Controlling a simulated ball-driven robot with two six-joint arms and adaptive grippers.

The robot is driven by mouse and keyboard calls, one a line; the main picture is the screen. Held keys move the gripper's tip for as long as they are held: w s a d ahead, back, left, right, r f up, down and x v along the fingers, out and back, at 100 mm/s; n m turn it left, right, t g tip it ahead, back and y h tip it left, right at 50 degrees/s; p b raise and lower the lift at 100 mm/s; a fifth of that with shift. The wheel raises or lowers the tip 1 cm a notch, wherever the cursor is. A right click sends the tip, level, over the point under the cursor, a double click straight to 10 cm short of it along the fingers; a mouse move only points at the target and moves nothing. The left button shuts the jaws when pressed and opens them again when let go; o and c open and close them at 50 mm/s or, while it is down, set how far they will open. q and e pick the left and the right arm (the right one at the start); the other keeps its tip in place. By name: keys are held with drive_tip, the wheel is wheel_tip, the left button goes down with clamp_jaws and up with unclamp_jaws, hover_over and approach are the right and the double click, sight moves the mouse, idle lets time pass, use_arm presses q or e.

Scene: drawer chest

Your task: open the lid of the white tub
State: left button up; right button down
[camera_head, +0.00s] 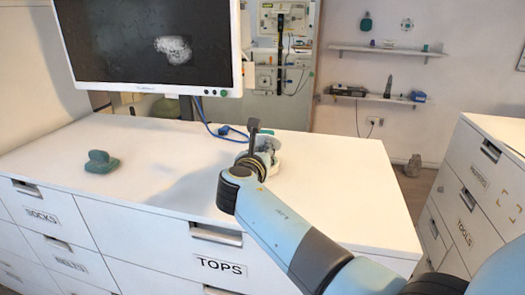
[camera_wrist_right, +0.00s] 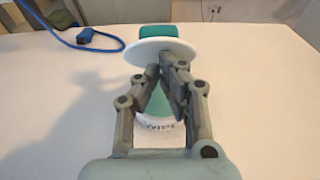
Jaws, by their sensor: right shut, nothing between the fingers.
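The white tub (camera_head: 277,163) stands on the white chest top, partly hidden behind my right gripper (camera_head: 257,142). In the right wrist view a white disc-shaped lid (camera_wrist_right: 140,52) with a teal knob (camera_wrist_right: 158,31) lies beyond the fingertips. Nearer, between the finger links, a teal area and a white lettered part of the tub (camera_wrist_right: 158,130) show. My right gripper (camera_wrist_right: 165,76) is shut and empty, its fingertips close to the lid's near edge. I cannot tell whether they touch it or whether the lid is raised. My left gripper is not in view.
A monitor (camera_head: 150,45) stands at the back of the chest top, with a blue cable (camera_head: 215,130) near the tub. A teal object (camera_head: 101,162) sits at the left. The surface between is clear. Another drawer chest (camera_head: 485,190) stands at right across a gap.

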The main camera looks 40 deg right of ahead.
sight(265, 137)
drive_tip(key=shift+w+d+r+p, duration=0.25)
drive_tip(key=shift+r+p, duration=0.2)
drive_tip(key=shift+p, duration=0.05)
drive_tip(key=shift+w+d+r+p, duration=0.25)
drive_tip(key=shift+r+p, duration=0.15)
drive_tip(key=shift+p, duration=0.1)
drive_tip(key=shift+w+d+r+p, duration=0.4)
drive_tip(key=shift+w+d+p, duration=0.05)
drive_tip(key=shift+d+p, duration=0.1)
